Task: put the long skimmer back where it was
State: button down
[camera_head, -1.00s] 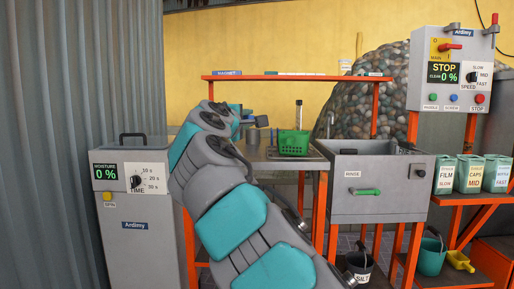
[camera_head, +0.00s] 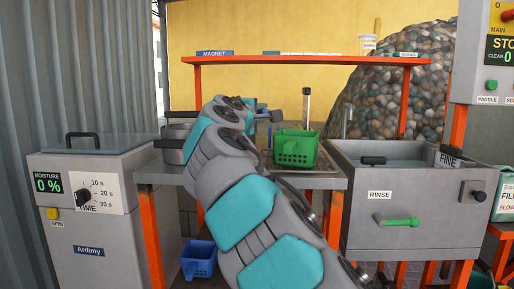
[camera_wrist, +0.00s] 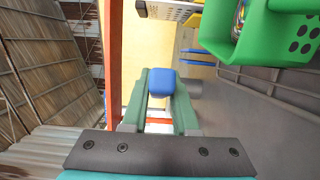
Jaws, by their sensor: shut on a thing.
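My gripper (camera_wrist: 160,105) is shut on a blue piece (camera_wrist: 161,82), held between its green fingers in the wrist view. This looks like the end of the long skimmer's handle; the rest of the skimmer is hidden from the wrist camera. In the head view my gripper (camera_head: 262,115) is over the bench, mostly hidden behind my own arm, with a bit of blue at its far side. I cannot tell the skimmer's head or its resting place in either view.
A green perforated basket (camera_head: 296,149) sits on the bench just right of my arm. The grey rinse tank (camera_head: 390,222) is further right, the moisture machine (camera_head: 98,215) left. An orange shelf (camera_head: 300,60) crosses behind. A blue bin (camera_head: 199,260) is below the bench.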

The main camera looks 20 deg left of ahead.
jog(key=shift+s+f+b, duration=0.1)
jog(key=shift+f+b, duration=0.65)
jog(key=shift+f, duration=3.35)
jog(key=c, duration=0.7)
grip_release()
jog(key=shift+s, duration=0.1)
jog(key=shift+s+r, duration=0.2)
jog(key=shift+s, duration=0.1)
jog(key=s, duration=1.1)
jog(key=shift+s+a, duration=0.1)
jog(key=shift+a, duration=0.2)
